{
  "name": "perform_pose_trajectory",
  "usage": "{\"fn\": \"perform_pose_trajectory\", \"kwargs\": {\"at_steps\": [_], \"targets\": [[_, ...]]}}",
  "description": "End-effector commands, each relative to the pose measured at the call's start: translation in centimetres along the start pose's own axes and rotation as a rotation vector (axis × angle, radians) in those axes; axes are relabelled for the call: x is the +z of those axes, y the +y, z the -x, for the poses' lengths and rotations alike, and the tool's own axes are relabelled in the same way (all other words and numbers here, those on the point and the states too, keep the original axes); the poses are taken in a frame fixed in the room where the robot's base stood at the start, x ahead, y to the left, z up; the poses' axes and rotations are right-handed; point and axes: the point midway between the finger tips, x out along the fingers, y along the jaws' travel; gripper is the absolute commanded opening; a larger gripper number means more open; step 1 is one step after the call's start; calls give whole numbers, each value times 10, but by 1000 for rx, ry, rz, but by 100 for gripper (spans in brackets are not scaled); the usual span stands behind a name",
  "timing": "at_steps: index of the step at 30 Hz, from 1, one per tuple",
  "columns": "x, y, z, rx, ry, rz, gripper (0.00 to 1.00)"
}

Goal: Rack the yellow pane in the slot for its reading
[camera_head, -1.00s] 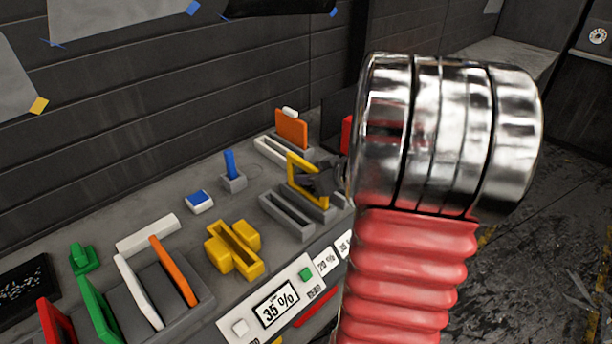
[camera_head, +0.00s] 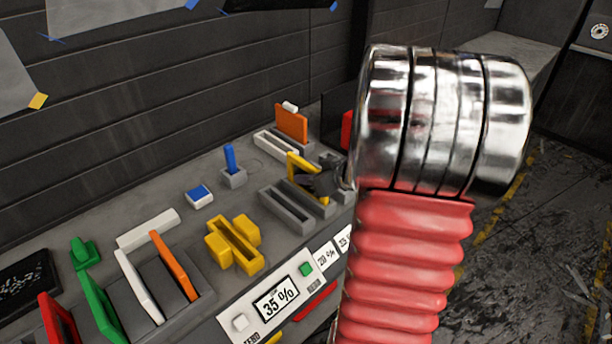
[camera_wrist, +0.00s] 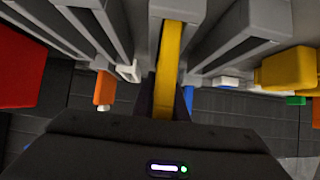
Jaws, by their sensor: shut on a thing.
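The yellow pane (camera_head: 293,168) is upright at the grey slotted rack blocks, low over or inside the second slot from the left; I cannot tell how deep it sits. My gripper (camera_head: 318,184) is shut on it. In the wrist view the yellow pane (camera_wrist: 170,60) runs between my fingers, with grey slot walls on both sides. The leftmost grey slot (camera_head: 285,212) looks empty. The reader display (camera_head: 277,302) shows 35 %. A label (camera_head: 327,256) near the slots reads 20 %; the label to its right (camera_head: 344,241) is partly hidden by my arm.
An orange pane (camera_head: 292,123) stands behind a white slotted block (camera_head: 275,146). A yellow slotted block (camera_head: 235,245), a blue button (camera_head: 200,195) and a blue peg (camera_head: 230,160) are on the bench. Red, green, white and orange panes (camera_head: 173,268) stand in a rack at left.

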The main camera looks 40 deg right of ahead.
Motion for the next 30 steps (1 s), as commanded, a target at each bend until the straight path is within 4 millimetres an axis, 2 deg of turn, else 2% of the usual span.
{"fn": "perform_pose_trajectory", "kwargs": {"at_steps": [8,9,18,30], "targets": [[4,0,-3,0,0,1,0],[4,0,-3,0,0,1,13],[4,0,-3,0,0,1,34],[4,0,2,1,0,0,34]]}}
